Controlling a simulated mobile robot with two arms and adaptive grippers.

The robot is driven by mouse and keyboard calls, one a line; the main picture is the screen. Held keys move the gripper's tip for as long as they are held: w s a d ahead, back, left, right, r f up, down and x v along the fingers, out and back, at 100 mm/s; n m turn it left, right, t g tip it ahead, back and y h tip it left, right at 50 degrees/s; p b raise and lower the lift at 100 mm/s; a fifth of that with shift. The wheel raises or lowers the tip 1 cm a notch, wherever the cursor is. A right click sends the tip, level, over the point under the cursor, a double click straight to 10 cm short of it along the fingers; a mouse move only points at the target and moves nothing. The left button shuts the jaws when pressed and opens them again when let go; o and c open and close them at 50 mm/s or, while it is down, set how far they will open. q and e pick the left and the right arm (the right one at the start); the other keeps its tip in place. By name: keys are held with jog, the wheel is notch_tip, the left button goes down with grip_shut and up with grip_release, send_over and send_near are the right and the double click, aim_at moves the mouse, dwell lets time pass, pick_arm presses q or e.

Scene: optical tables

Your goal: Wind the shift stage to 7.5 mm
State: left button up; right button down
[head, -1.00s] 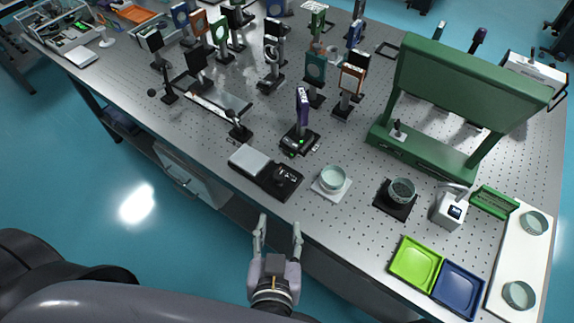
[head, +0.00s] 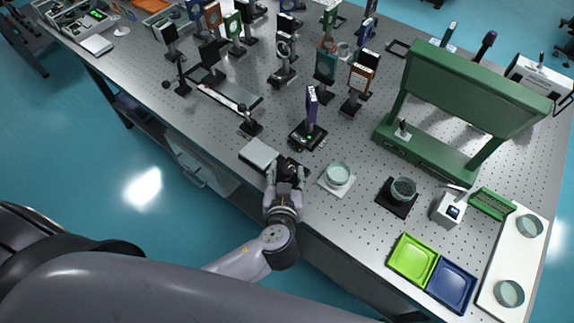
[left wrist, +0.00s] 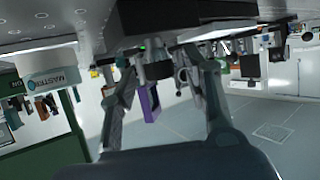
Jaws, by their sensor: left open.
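The shift stage (head: 258,153) lies at the front edge of the optical table, with a silver plate on its left and a black part with a dark round knob (head: 291,170) on its right. My left gripper (head: 285,171) is open at the black part, with its fingers to either side of the knob. Contact cannot be told. In the left wrist view, which looks upside down, the open fingers (left wrist: 166,75) flank a dark piece under the stage's black body. The stage's scale reading is too small to see. My right gripper is not in view.
A white dish on a pad (head: 338,176) stands just right of the stage. A purple-topped post on a black base (head: 308,135) stands behind it. A dark dish (head: 402,190), green tray (head: 412,258) and blue tray (head: 452,284) are farther right. Several optic mounts fill the back left.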

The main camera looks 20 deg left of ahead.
pick_arm(q)
jog(key=shift+x, duration=0.8)
jog(key=shift+c, duration=0.3)
grip_shut()
